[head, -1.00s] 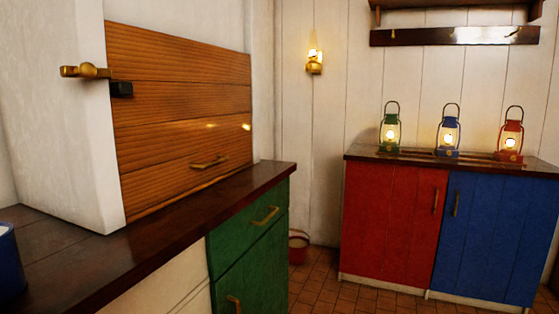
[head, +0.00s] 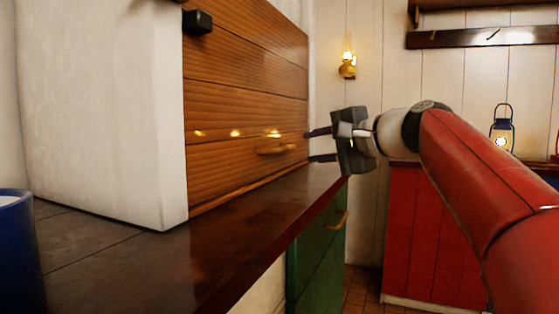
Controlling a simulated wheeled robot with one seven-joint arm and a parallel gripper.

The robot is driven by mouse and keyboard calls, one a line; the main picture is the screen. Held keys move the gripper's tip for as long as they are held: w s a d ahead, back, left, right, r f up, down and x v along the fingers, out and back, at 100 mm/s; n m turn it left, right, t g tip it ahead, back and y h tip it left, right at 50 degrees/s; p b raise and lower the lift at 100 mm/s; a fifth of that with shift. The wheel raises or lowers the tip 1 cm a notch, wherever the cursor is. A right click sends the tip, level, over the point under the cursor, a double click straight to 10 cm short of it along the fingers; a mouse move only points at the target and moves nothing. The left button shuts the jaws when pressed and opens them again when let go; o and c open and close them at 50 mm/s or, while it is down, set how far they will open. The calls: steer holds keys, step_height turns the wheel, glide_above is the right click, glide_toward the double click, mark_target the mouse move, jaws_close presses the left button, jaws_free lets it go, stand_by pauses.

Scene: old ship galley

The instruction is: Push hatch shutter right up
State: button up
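The hatch shutter (head: 240,100) is a panel of orange-brown horizontal wooden boards set in a white housing on the counter. It is down, with its lower edge close to the countertop. Its brass handle (head: 276,150) sits low on the right part of the panel. My gripper (head: 318,146) is in front of the shutter's right end, at about the handle's height, pointing left. Its two dark fingers are spread apart with nothing between them. The fingertips appear just right of the handle; I cannot tell whether they touch the shutter.
The dark wooden counter (head: 150,265) runs below the shutter, with a green cabinet (head: 318,255) under it. A blue container (head: 18,255) stands at the left edge. A black block (head: 197,21) is on the shutter's upper left. A blue lantern (head: 502,135) stands at the right.

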mark_target(286, 149)
steer(key=x, duration=0.7)
steer(key=shift+w+a+r, duration=0.2)
steer(key=shift+w+a, duration=0.1)
steer(key=shift+a, duration=0.05)
jaws_close()
